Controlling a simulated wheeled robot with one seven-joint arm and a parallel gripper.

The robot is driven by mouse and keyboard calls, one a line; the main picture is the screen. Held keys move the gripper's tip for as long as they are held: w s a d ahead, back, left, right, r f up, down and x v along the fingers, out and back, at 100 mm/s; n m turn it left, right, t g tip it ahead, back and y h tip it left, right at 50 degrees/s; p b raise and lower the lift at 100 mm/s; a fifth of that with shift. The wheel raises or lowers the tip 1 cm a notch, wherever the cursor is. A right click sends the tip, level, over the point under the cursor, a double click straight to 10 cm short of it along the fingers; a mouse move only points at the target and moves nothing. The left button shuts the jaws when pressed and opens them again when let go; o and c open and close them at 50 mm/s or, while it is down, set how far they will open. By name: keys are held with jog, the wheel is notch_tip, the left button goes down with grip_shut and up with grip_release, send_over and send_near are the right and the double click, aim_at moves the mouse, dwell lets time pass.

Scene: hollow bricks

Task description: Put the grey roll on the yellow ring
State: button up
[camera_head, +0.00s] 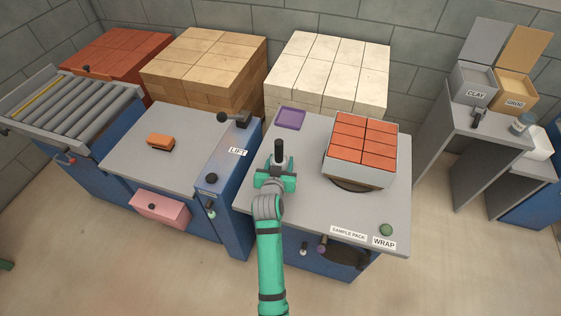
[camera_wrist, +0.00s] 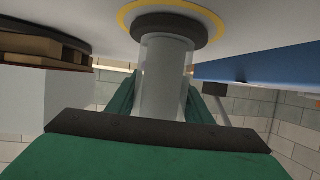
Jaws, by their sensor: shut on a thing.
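The grey roll (camera_head: 281,163) stands upright in my gripper (camera_head: 275,174), over the left part of the wrap table, with its dark top pointing up. In the wrist view the roll (camera_wrist: 161,82) is a pale, shiny cylinder between the green fingers, which are shut on it. The table is at the top of that view. The yellow ring (camera_wrist: 122,18) is marked on the table there and shows around the roll's dark end. The roll's end lies over the ring; I cannot tell whether it touches the table. The ring is hidden in the head view.
A grey crate of red bricks (camera_head: 358,167) stands on a dark turntable to the right of my gripper. A purple tray (camera_head: 290,118) lies behind it. The lift post (camera_head: 234,119) is to the left. A green button (camera_head: 386,230) is at the front right corner.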

jog(key=shift+f, duration=0.1)
jog(key=o, duration=1.4)
